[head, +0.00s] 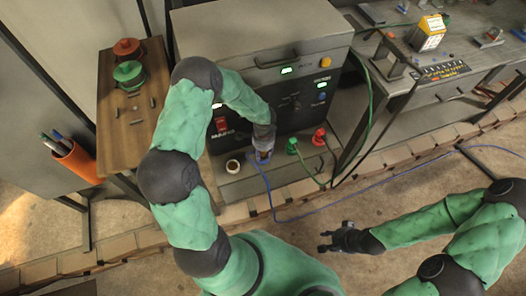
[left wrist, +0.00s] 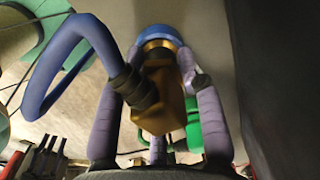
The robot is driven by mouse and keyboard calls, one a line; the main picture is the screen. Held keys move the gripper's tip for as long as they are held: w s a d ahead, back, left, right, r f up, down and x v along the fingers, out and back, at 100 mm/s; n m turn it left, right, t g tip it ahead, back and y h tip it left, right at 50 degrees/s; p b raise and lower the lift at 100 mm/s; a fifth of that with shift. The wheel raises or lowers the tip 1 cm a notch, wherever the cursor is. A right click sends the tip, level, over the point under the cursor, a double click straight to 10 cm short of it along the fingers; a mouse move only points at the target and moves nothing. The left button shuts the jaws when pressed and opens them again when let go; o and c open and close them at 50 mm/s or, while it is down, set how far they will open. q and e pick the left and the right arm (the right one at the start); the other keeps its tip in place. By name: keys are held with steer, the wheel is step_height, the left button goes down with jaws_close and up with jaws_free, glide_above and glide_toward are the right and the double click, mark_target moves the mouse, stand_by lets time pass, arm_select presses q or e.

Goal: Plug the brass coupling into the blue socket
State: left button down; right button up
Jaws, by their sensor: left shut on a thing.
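My left gripper (head: 263,156) is shut on the brass coupling (left wrist: 163,95), just above the ledge in front of the dark cabinet. In the left wrist view the coupling sits between the two purple-grey fingers, with a blue collar (left wrist: 160,34) at its far end. A thick blue cable (left wrist: 62,50) bends out of its side. In the head view the coupling is mostly hidden by the gripper. A blue round spot (head: 322,97), apparently the blue socket, is on the cabinet's front panel, up and right of the gripper. My right gripper (head: 326,241) looks open and empty, low over the floor.
A green plug (head: 292,145) and a red plug (head: 319,137) are right of my left gripper. A tape roll (head: 232,166) lies left of it. A green cable (head: 371,110) hangs beside the cabinet. The blue cable (head: 335,207) trails across the floor. A wooden side table (head: 135,110) stands left.

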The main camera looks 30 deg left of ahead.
arm_select(q)
steer(key=shift+f+b, duration=0.4)
steer(key=shift+f, duration=0.1)
steer(key=shift+s+f+b, duration=0.1)
steer(key=shift+f+b, duration=0.2)
steer(key=c, duration=1.1)
jaws_free()
steer(key=shift+d, duration=0.1)
steer(key=shift+o, duration=0.2)
steer(key=shift+f, duration=0.1)
steer(key=shift+r+p, duration=4.25)
steer(key=shift+r, duration=1.45)
steer(key=shift+d+f, duration=0.1)
